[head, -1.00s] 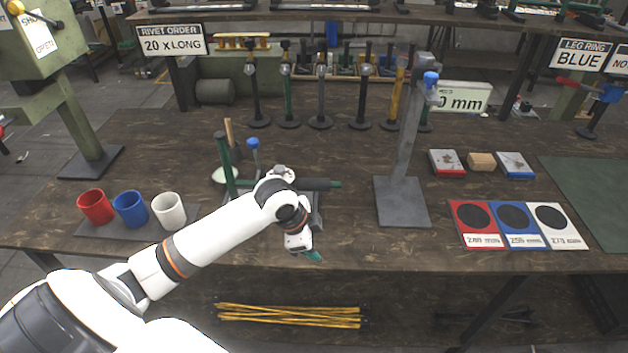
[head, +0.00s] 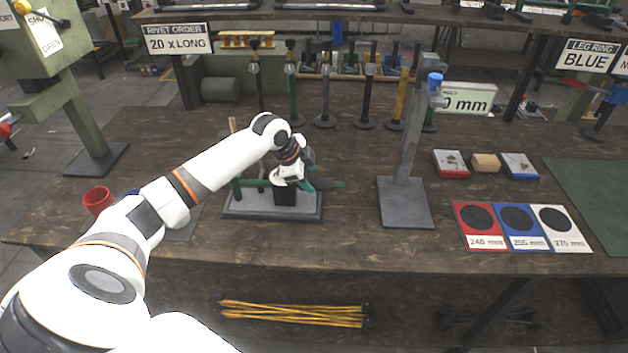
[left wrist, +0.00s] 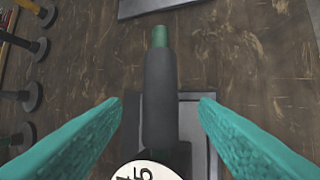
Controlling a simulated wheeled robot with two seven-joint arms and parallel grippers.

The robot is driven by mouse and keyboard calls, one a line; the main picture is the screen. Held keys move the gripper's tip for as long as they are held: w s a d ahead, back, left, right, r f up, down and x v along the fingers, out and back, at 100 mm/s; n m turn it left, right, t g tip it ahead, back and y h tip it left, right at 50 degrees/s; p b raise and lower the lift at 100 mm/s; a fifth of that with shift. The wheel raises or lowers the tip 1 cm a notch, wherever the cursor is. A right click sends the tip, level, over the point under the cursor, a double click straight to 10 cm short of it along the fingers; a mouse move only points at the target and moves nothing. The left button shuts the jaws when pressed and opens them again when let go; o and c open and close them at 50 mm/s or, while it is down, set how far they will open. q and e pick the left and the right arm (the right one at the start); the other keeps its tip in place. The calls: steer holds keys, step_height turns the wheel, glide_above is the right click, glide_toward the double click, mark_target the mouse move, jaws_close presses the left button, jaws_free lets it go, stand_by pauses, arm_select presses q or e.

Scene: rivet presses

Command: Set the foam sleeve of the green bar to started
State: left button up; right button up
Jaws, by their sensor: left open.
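My left gripper (head: 303,184) is over the bar's right half. Its teal fingers (left wrist: 160,105) are open, one on each side of the sleeve and apart from it. My arm hides part of the stand. My right gripper is not in view.
A white dial (left wrist: 150,170) shows close at the sleeve's near end. A grey post stand (head: 405,200) with a blue knob is to the right. Red, blue and white cards (head: 517,226) lie farther right. A red cup (head: 97,199) is at left. Upright posts (head: 325,110) line the back.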

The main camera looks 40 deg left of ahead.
mark_target(344, 184)
arm_select(q)
steer(key=shift+x, duration=1.8)
jaws_close()
steer(key=w+d, duration=0.1)
steer(key=d, duration=0.1)
steer(key=w+d+p, duration=0.1)
steer(key=d, duration=0.1)
steer(key=w+d, duration=0.2)
steer(key=shift+d, duration=0.25)
jaws_free()
